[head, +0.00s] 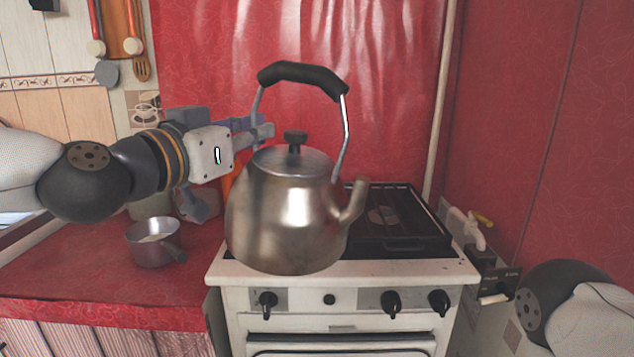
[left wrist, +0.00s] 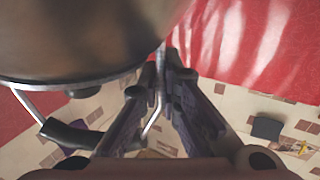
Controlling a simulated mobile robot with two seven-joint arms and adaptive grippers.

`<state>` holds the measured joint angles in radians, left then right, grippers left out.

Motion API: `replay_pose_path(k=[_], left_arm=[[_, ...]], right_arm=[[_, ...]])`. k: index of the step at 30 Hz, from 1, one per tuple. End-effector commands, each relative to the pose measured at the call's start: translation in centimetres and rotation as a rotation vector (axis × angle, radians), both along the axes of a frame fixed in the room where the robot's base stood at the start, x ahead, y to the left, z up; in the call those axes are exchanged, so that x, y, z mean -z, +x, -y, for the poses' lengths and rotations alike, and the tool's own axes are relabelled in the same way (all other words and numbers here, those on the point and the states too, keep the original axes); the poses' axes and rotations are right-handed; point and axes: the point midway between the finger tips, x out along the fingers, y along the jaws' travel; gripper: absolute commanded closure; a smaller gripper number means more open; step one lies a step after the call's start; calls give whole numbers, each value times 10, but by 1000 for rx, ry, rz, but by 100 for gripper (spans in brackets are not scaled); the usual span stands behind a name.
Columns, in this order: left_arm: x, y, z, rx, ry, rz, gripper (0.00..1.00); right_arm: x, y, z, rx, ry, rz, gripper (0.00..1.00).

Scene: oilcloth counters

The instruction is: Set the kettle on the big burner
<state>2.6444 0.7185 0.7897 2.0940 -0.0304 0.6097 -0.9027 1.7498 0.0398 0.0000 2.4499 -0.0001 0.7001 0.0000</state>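The steel kettle (head: 290,215), with a black grip on its arched handle, is upright in front of the stove top in the head view. Its spout points right. Its body fills the top left of the left wrist view (left wrist: 80,40). My left gripper (head: 262,132) reaches in from the left at the kettle's handle. In the left wrist view its fingers (left wrist: 165,65) close on a thin metal side of the handle. One burner (head: 383,215) shows on the black stove top (head: 410,235); the kettle hides the left part. My right gripper is out of view.
The white stove (head: 340,275) has knobs on its front. A small pot (head: 154,242) stands on the red counter (head: 60,270) to the left. A red curtain (head: 390,90) hangs behind.

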Motion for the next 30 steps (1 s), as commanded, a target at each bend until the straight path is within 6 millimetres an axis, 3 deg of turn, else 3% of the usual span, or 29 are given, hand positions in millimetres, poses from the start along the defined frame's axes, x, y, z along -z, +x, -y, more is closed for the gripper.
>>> replay_pose_path(k=[11, 19, 24, 30], left_arm=[[80, -6, -27, -187, -7, -17, 100], [152, -45, -65, -392, -4, -15, 100], [172, -69, -85, -481, -2, -4, 100], [174, -76, -90, -505, -1, 7, 100]], right_arm=[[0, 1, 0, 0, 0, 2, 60], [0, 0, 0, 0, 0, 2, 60], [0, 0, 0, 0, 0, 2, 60], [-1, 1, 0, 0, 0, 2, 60]])
